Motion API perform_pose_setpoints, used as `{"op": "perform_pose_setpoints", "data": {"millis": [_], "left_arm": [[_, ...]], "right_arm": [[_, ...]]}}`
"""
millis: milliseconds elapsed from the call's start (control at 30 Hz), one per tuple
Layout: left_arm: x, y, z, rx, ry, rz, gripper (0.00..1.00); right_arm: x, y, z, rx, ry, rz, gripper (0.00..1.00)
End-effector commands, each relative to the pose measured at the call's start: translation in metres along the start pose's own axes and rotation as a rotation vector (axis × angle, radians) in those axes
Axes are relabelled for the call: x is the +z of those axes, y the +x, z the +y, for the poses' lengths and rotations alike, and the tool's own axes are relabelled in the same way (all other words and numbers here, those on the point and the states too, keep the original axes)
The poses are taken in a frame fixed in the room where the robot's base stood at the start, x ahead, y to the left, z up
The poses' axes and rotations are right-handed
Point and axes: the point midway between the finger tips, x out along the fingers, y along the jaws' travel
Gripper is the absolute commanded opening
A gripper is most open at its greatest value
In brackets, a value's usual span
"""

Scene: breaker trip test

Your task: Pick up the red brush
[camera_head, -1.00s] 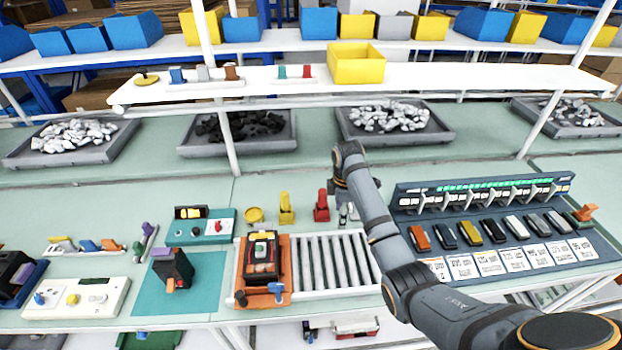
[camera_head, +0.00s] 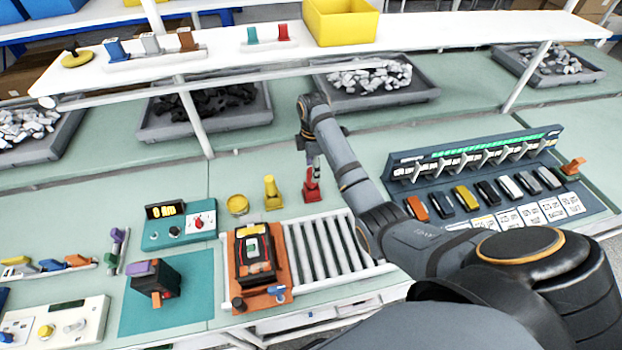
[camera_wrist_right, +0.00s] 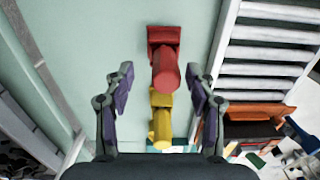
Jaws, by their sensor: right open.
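The red brush (camera_head: 311,190) stands on the green bench behind the roller strip, beside a yellow brush-like piece (camera_head: 272,193). My right gripper (camera_head: 313,172) is right at the red brush, pointing down at its upper part. In the right wrist view the red brush (camera_wrist_right: 166,68) lies in line with the gap between the two open fingers of my right gripper (camera_wrist_right: 161,82). The yellow piece (camera_wrist_right: 161,118) is also between them in that picture. I cannot tell whether any finger touches the brush. My left gripper is not in view.
A yellow round piece (camera_head: 237,204) stands left of the yellow brush-like piece. The roller strip (camera_head: 330,248) and an orange-based device (camera_head: 257,256) are in front. A breaker panel (camera_head: 480,160) is at the right. A white shelf (camera_head: 220,62) runs above the back.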

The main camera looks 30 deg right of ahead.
Motion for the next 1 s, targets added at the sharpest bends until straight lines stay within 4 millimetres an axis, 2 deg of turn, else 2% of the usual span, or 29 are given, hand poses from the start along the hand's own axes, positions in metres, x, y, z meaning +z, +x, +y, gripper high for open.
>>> {"op": "perform_pose_setpoints", "data": {"millis": [100, 167, 333, 467, 600, 1000], "left_arm": [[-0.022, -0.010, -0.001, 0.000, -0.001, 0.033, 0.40], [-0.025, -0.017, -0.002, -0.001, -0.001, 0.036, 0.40], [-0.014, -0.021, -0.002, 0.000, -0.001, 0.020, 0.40], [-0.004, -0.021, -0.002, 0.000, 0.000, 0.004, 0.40], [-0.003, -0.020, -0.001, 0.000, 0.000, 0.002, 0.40], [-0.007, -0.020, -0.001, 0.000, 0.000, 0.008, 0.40]], "right_arm": [[-0.003, 0.009, -0.003, -0.006, 0.000, 0.000, 0.56], [-0.005, 0.019, -0.004, -0.007, -0.001, 0.000, 0.56], [-0.006, 0.046, -0.004, -0.004, 0.000, 0.000, 0.56], [-0.006, 0.052, -0.004, -0.002, 0.000, 0.000, 0.56], [-0.006, 0.052, -0.004, -0.001, 0.000, 0.000, 0.56], [-0.006, 0.052, -0.004, -0.001, 0.000, 0.000, 0.02]]}}
